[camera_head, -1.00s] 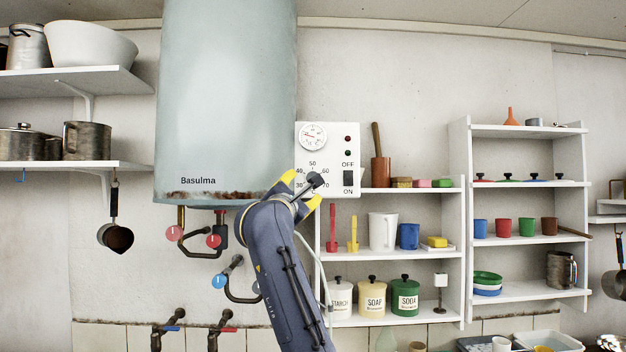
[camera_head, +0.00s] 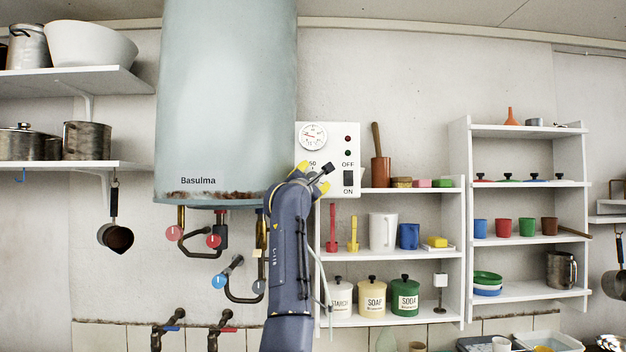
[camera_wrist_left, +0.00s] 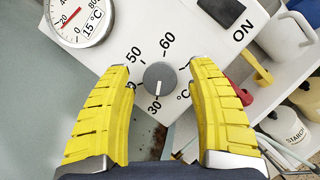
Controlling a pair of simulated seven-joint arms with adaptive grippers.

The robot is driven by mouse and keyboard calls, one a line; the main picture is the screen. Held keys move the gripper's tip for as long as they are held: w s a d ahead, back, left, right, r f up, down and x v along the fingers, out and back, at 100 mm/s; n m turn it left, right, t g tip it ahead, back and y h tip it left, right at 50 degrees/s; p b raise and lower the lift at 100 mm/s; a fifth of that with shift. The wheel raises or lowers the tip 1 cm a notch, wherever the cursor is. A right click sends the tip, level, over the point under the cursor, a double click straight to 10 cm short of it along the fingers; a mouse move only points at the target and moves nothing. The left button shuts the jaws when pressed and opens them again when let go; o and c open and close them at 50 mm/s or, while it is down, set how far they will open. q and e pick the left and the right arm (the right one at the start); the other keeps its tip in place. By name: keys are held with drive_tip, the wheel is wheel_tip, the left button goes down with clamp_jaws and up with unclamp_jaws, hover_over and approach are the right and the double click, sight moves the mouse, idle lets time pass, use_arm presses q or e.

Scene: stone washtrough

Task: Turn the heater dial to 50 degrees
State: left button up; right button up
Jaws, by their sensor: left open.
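The heater dial is a round grey knob (camera_wrist_left: 160,78) on the white control panel. In the left wrist view its small white mark is on the side by the printed 30. The 50 and 60 show above it; other numbers are partly covered by a finger. My left gripper (camera_wrist_left: 161,85) is open, with one yellow finger on each side of the knob; I cannot tell if either touches it. In the head view my left gripper (camera_head: 310,177) is in front of the panel (camera_head: 341,132) and hides the knob. My right gripper is not in view.
The blue-grey boiler (camera_head: 225,100) is just left of the panel, with valves and pipes below. A temperature gauge (camera_head: 313,136) and an ON/OFF switch (camera_head: 348,178) are on the panel. A shelf (camera_head: 395,253) with jugs and canisters stands at the lower right.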

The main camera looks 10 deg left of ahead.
use_arm(q)
drive_tip(key=shift+w+r, duration=0.1)
drive_tip(key=shift+w, duration=0.35)
clamp_jaws()
idle(0.4)
